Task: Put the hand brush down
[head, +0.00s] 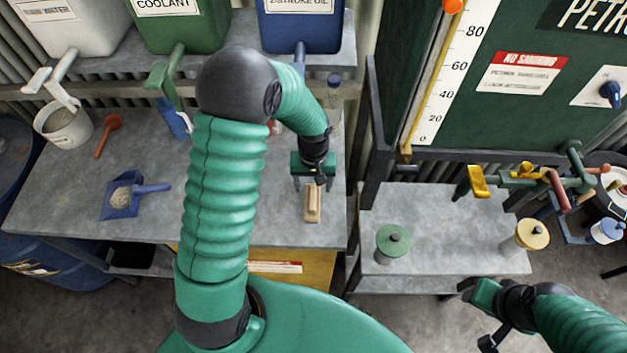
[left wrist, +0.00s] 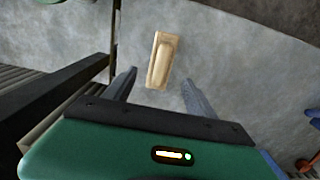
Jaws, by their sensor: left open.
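The hand brush (head: 313,204), with a pale wooden back, lies on the left grey bench near its front edge. My left gripper (head: 311,182) is just behind it in the head view, with jaws apart and empty. In the left wrist view the brush (left wrist: 163,60) lies on the bench beyond the two spread fingertips (left wrist: 160,84), with a gap on each side. Nothing of it is seen gripped. My right gripper (head: 476,312) is at the lower right, in front of the right bench; its jaws are not clear.
The left bench (head: 60,195) carries a blue dustpan (head: 124,205) with grey material, a red scoop (head: 110,127) and a white bucket (head: 65,127). Tanks with taps stand above.

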